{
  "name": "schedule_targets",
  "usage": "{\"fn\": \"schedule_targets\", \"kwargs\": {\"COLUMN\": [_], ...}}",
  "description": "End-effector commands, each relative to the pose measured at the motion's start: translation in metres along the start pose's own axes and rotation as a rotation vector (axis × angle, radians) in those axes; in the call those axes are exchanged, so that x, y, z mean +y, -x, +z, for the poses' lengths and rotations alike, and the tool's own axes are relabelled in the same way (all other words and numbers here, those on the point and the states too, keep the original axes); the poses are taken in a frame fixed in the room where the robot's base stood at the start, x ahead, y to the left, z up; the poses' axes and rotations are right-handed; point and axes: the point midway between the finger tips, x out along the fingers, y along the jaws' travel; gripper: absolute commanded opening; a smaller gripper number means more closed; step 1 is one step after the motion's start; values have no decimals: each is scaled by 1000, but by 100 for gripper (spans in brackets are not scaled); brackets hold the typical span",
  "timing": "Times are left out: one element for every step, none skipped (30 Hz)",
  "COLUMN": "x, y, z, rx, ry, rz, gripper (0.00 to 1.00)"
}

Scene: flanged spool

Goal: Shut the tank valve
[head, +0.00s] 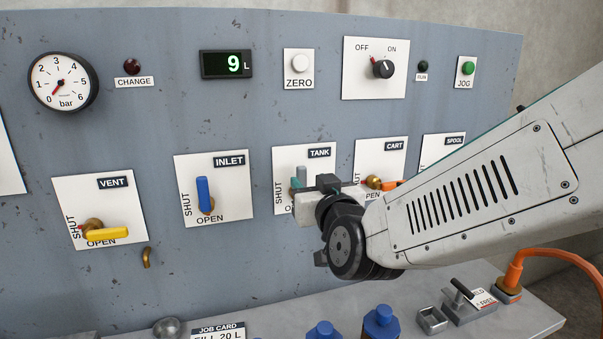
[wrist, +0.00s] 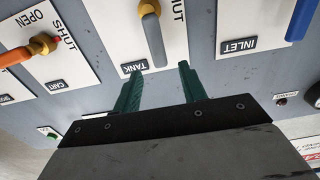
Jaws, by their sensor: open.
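The tank valve has a grey lever on a brass hub, on a white plate marked TANK, SHUT and OPEN. In the wrist view, which is upside down, the tank lever (wrist: 155,40) runs from its hub toward the TANK label. In the head view the tank lever (head: 301,174) stands upright, its lower part and hub hidden by my gripper (head: 306,187). In the wrist view my gripper (wrist: 160,70) is open, with green fingers. The lever's free end shows between and just beyond the fingertips. I cannot tell whether they touch it.
The blue inlet lever (head: 204,194) is upright at left, the yellow vent lever (head: 107,234) horizontal farther left. The orange cart lever (wrist: 14,55) is close on the other side. A display (head: 227,64) reads 9 L.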

Motion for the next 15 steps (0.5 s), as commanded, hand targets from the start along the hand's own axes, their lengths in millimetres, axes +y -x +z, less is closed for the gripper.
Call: {"fn": "schedule_targets", "kwargs": {"x": [0, 1, 1, 1, 1, 1, 1, 1, 1, 1, 1, 1, 1, 1, 1], "y": [-8, -13, -20, -25, -30, -36, -41, -45, -50, -54, -57, -60, -63, -64, -66], "z": [1, 1, 2, 1, 1, 2, 1, 1, 1, 1, 1, 1, 1, 1, 1], "rx": [-2, -2, -3, -3, -3, -4, -3, -3, -4, -3, -3, -3, -3, -3, -2], "ry": [2, 1, 0, 0, 0, 1, 1, 1, 0, 0, 0, 0, 0, 0, 0], "rz": [1, 2, 2, 2, 2, 1, 1, 1, 1, 1, 1, 1, 1, 1, 0], "gripper": [42, 42, 42, 42, 42, 42, 42, 42, 42, 42, 42, 42, 42, 42, 42]}}
